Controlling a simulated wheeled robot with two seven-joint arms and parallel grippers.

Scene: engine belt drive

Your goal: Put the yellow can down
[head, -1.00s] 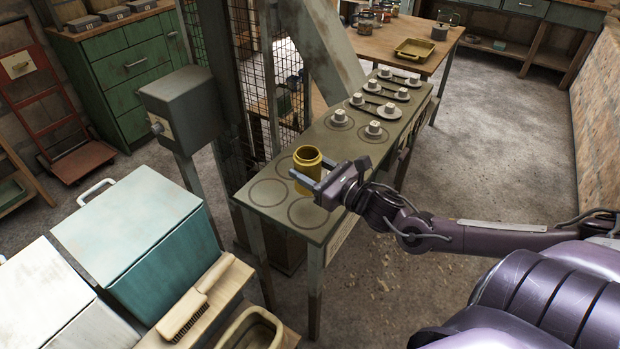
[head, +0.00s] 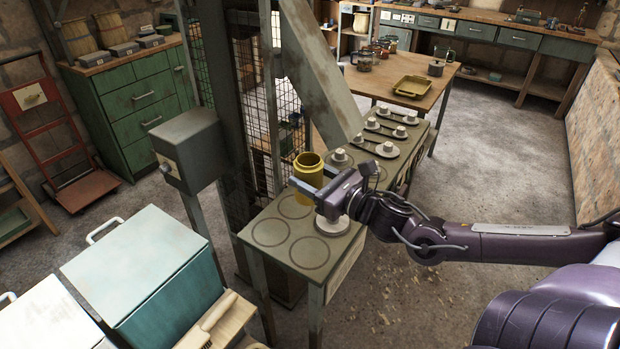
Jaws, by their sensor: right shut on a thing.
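The yellow can (head: 308,172) is upright over the narrow green bench (head: 283,262) with ring marks on its top. My right gripper (head: 308,185) is shut on the can and comes at it from the right. The can's lower part is partly hidden by the gripper. I cannot tell whether its base touches the bench top or hangs just above it. My left gripper is not in view.
Pale knobbed discs (head: 388,149) stand on the bench behind the can, and another pale disc (head: 332,226) shows under my gripper. Empty rings (head: 270,232) lie at the bench's near end. A grey post box (head: 186,150) stands left.

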